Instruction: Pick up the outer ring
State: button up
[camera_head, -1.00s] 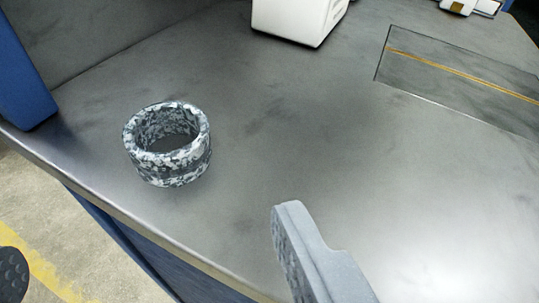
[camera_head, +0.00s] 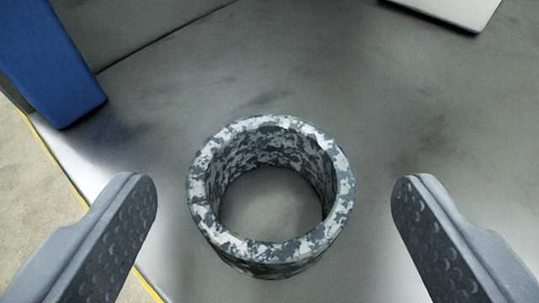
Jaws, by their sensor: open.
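The outer ring (camera_head: 270,249) has a grey, black and white camouflage-like pattern. It stands on the metal table with its round opening facing up, and the bare table shows through it. My gripper (camera_head: 275,195) is open. One finger is left of the ring and the other is right of it, with a gap to the ring on each side in the picture. Neither finger appears to touch the ring. I cannot tell exactly how high the fingertips are above the table.
The grey metal table (camera_head: 390,110) is clear around the ring. A blue post (camera_head: 50,65) stands at the upper left, near the table's left edge. A white box (camera_head: 455,8) shows partly at the top right. The floor lies beyond the left edge.

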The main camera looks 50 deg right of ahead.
aim_at(270, 148)
jog(key=shift+x, duration=1.75)
jog(key=c, duration=1.2)
jog(key=shift+a, duration=0.1)
